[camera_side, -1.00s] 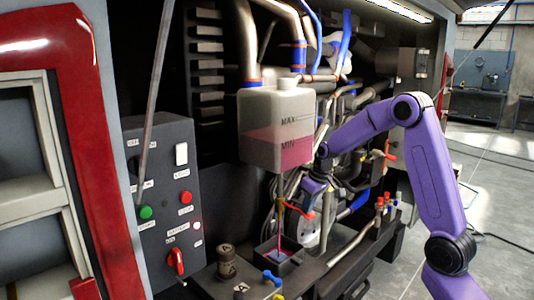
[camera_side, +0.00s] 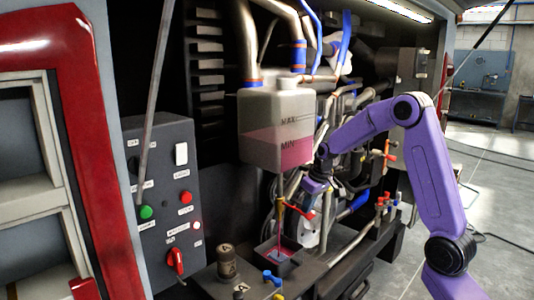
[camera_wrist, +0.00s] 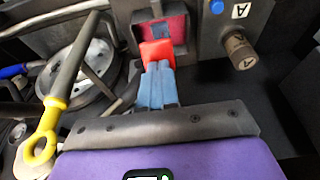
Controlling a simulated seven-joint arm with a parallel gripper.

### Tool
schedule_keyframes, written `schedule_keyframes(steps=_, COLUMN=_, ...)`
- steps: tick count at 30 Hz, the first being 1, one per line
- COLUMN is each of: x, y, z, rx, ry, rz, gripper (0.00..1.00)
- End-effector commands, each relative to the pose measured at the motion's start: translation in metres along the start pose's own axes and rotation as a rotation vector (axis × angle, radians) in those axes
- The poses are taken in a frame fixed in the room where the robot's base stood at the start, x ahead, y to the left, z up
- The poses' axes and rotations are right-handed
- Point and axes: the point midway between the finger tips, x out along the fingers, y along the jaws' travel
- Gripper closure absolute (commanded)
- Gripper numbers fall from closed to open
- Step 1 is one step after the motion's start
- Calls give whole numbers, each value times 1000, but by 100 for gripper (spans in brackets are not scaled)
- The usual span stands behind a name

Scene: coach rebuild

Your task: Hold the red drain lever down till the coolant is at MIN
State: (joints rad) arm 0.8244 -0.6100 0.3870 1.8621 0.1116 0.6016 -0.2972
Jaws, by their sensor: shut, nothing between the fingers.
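The pale coolant tank (camera_side: 262,105) hangs in the middle of the side view. Its pink coolant (camera_side: 262,150) has its surface between the MAX and MIN marks, a little above MIN. The red drain lever (camera_side: 301,214) sticks out to the right of the brass valve below the tank. A thin pink stream (camera_side: 279,240) runs down under the valve. In the wrist view the red lever (camera_wrist: 157,50) lies at the tips of my gripper (camera_wrist: 157,66). My gripper is shut and empty, its blue fingers at the lever; exact contact is hard to see.
A dark square catch box (camera_side: 292,256) with pink liquid stands under the valve. A yellow-ringed dipstick (camera_wrist: 42,148) is left of my gripper in the wrist view. A brown knob (camera_wrist: 239,50) stands at right. A control panel (camera_side: 160,205) stands at left in the side view.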

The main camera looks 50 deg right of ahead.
Motion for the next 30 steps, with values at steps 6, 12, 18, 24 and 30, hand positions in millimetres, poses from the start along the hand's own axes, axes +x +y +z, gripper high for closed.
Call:
schedule_keyframes(steps=6, x=-3, y=0, z=-1, rx=0, ry=-1, rz=-1, gripper=100)
schedule_keyframes(steps=12, x=-27, y=0, z=-9, rx=-1, ry=2, rz=0, gripper=100)
schedule_keyframes(steps=18, x=-52, y=0, z=-16, rx=-1, ry=2, rz=1, gripper=100)
schedule_keyframes(steps=24, x=-72, y=0, z=-23, rx=0, ry=2, rz=1, gripper=100)
schedule_keyframes(steps=30, x=-77, y=0, z=-24, rx=0, ry=0, rz=0, gripper=100)
